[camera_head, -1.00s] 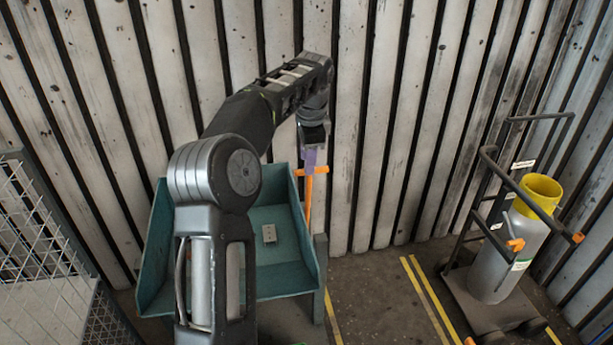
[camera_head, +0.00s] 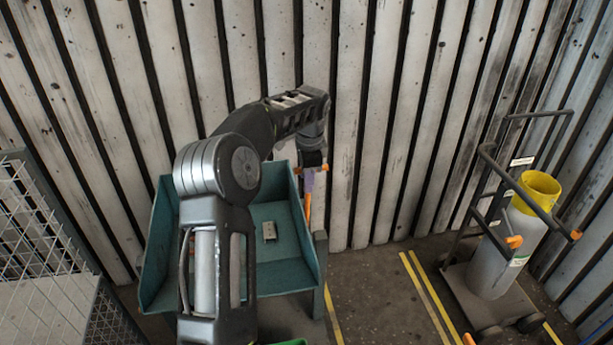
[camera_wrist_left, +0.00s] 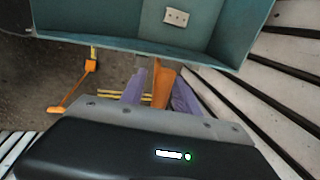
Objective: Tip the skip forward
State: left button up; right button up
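The teal skip (camera_head: 285,278) stands against the corrugated wall, its tray upright and open at the top. An orange lever (camera_head: 307,207) rises at its right side. My left gripper (camera_head: 310,182) is over the lever's upper part, pointing down. In the left wrist view, the purple fingers (camera_wrist_left: 160,88) are spread on either side of the orange lever (camera_wrist_left: 163,78), with a gap showing at the left finger. The skip's teal rim (camera_wrist_left: 130,47) runs along the top of that view. My right gripper is out of view.
A small pale block with dark spots (camera_head: 269,231) is in the skip. At right stands a trolley (camera_head: 455,285) carrying a grey cylinder (camera_head: 495,265) with a yellow collar (camera_head: 538,187). A mesh cage (camera_head: 40,235) is at left. Floor with yellow lines (camera_head: 428,297) lies clear between skip and trolley.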

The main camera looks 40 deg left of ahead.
pick_arm(q)
grip_shut()
dwell(1.4)
